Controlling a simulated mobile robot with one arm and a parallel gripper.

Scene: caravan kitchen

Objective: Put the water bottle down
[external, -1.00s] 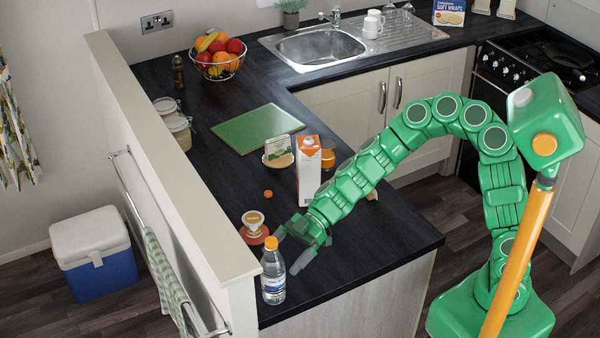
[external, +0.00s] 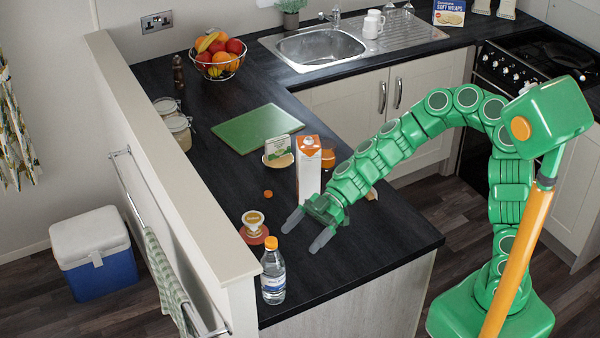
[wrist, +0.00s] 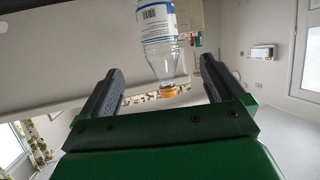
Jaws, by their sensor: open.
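The water bottle (external: 273,276) is clear, with an orange cap and a white and blue label. It stands upright at the near left corner of the dark worktop (external: 390,236), close to the low wall. My gripper (external: 307,233) is open and empty, to the right of the bottle and apart from it. In the wrist view the bottle (wrist: 158,38) appears upside down, beyond and between the two open fingers (wrist: 158,90), with clear space around its cap.
A jar or cup on a red round base (external: 254,232) stands just behind the bottle. A carton (external: 308,172) stands behind my gripper, with an orange drink glass (external: 328,156) beside it. The low wall (external: 190,180) borders the left. The front right worktop is clear.

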